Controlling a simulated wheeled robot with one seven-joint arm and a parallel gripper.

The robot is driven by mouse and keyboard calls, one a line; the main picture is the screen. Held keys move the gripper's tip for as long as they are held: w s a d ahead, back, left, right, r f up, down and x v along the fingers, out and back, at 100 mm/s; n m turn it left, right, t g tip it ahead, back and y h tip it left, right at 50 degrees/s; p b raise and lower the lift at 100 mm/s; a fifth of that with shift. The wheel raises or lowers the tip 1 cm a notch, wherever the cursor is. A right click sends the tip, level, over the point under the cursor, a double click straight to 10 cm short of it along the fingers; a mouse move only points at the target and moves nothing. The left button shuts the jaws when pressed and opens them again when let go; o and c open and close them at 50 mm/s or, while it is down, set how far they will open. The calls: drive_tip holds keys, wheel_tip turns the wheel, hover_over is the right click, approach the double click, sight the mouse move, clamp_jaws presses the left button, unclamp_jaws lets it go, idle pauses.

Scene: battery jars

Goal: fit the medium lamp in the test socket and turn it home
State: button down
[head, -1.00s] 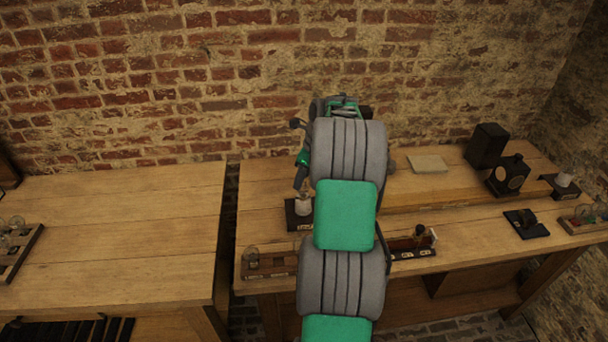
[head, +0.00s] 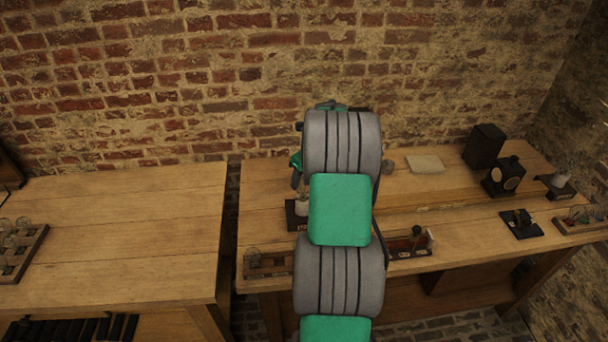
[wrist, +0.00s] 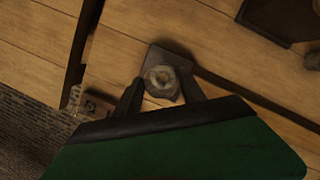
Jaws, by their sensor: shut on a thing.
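A white round socket (head: 302,208) stands on a small dark base (head: 291,222) on the right-hand bench, partly behind my arm. In the wrist view, my gripper (wrist: 160,94) points down over the dark base (wrist: 164,55), with one finger on each side of a pale, round, glassy thing (wrist: 160,80). It looks like the lamp seen end-on, in line with the socket. My gripper is shut on it. How deep the lamp sits in the socket cannot be told.
A wooden rack (head: 280,270) with a clear lamp stands at the bench's front edge. A lamp tray (head: 36,247) is on the left bench, across a gap. At right are a black box (head: 484,146), a second white socket (head: 560,180) and another lamp rack (head: 570,228).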

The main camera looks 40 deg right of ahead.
drive_tip(key=shift+f+m, duration=0.1)
drive_tip(key=shift+m, duration=0.9)
drive_tip(key=c, duration=0.6)
unclamp_jaws()
drive_tip(key=shift+h, duration=0.3)
